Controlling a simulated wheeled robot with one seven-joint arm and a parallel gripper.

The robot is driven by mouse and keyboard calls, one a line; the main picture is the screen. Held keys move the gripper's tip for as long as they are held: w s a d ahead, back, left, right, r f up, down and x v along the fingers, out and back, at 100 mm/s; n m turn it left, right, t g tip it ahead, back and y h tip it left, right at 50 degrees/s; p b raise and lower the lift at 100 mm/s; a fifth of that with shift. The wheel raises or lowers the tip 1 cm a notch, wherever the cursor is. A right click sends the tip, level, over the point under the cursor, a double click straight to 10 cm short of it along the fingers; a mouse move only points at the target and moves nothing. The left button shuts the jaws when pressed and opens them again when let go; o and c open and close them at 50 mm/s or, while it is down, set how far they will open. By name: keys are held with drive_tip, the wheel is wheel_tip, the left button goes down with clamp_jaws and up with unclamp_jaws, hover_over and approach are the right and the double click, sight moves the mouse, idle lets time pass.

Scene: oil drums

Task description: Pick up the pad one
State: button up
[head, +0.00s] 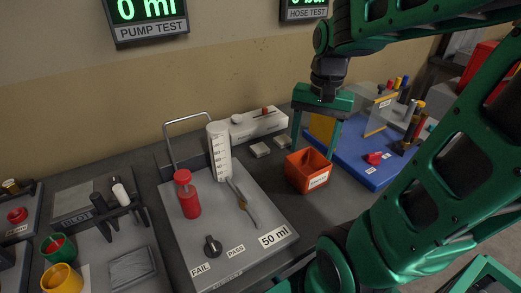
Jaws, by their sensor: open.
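Two small pale blocks that look like pads lie side by side on the dark bench near the wall: the left pad (260,149) and the right pad (282,142). I cannot tell which is pad one. My gripper (314,153) is open and points down, its green fingers spread. In the picture it appears just right of the right pad and above the back of an orange bin (307,181). The left finger comes close to the right pad in the picture; I see no contact.
Left of the pads stands a grey pump test station (195,238) with a clear graduated cylinder (219,150) and a red bottle (187,196). A white box (259,125) is behind the pads. A blue board (372,168) with clear panels lies right.

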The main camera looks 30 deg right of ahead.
drive_tip(key=w+a+m+y, duration=0.1)
drive_tip(key=w+m, duration=0.7)
drive_tip(key=w, duration=1.1)
hover_over(260, 147)
drive_tip(key=d, duration=0.1)
drive_tip(key=f, duration=0.6)
drive_tip(key=shift+s+d+f, duration=0.15)
drive_tip(key=shift+s, duration=0.05)
drive_tip(key=shift+w+a+f, duration=0.1)
drive_tip(key=shift+a+f, duration=0.1)
drive_tip(key=shift+f, duration=0.7)
drive_tip(key=shift+a+f, duration=0.2)
drive_tip(key=shift+f, duration=0.65)
drive_tip(key=shift+w+a+f, duration=0.1)
drive_tip(key=shift+a+f, duration=0.1)
drive_tip(key=shift+f, duration=0.7)
drive_tip(key=c, duration=1.1)
